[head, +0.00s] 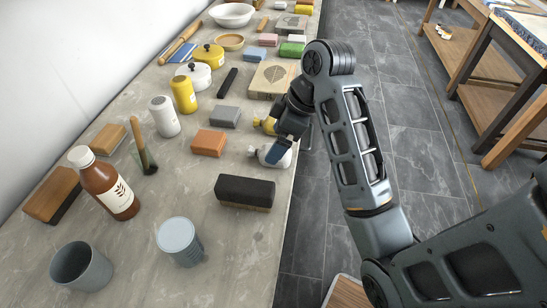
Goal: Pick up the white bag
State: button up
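The white bag (284,160) lies near the right edge of the stone counter (230,262). It is a small whitish, rounded shape with a narrower end pointing left, partly covered by my gripper. My gripper (277,147) reaches down over it from the upper right, and a blue finger lies across the bag in this view. I cannot tell whether the finger touches the bag or whether the fingers are closed on it. A similar yellow item (265,124) lies just behind, close to the gripper and partly hidden by it.
An orange block (208,142), a grey block (225,116) and a black-topped brush (245,190) lie near the bag. A brown bottle (109,187), a grey cup (80,268) and a lidded can (180,241) stand in front. The counter's right edge drops to a tiled floor.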

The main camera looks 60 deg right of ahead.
jog(key=shift+b+x, duration=0.75)
jog(key=shift+x, duration=1.7)
jog(key=c, duration=1.2)
jog(key=shift+r, duration=0.2)
